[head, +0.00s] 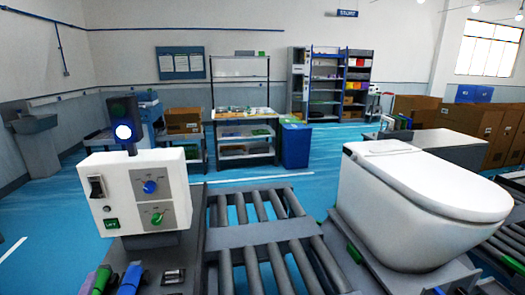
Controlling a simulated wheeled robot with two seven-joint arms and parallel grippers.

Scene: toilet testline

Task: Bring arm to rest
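Neither of my grippers and neither of my arms shows in the head view. A white toilet (425,205) with its lid closed stands upright on a carrier plate at the right. A white control box (137,192) stands at the left, with a black switch, a blue knob, a green knob and a green button on its face.
A grey roller conveyor (262,232) runs in front of me, between the box and the toilet. Green and blue connectors (130,279) sit at the lower left. A workbench (243,139), a blue bin (296,146), shelves and cardboard boxes stand farther back on blue floor.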

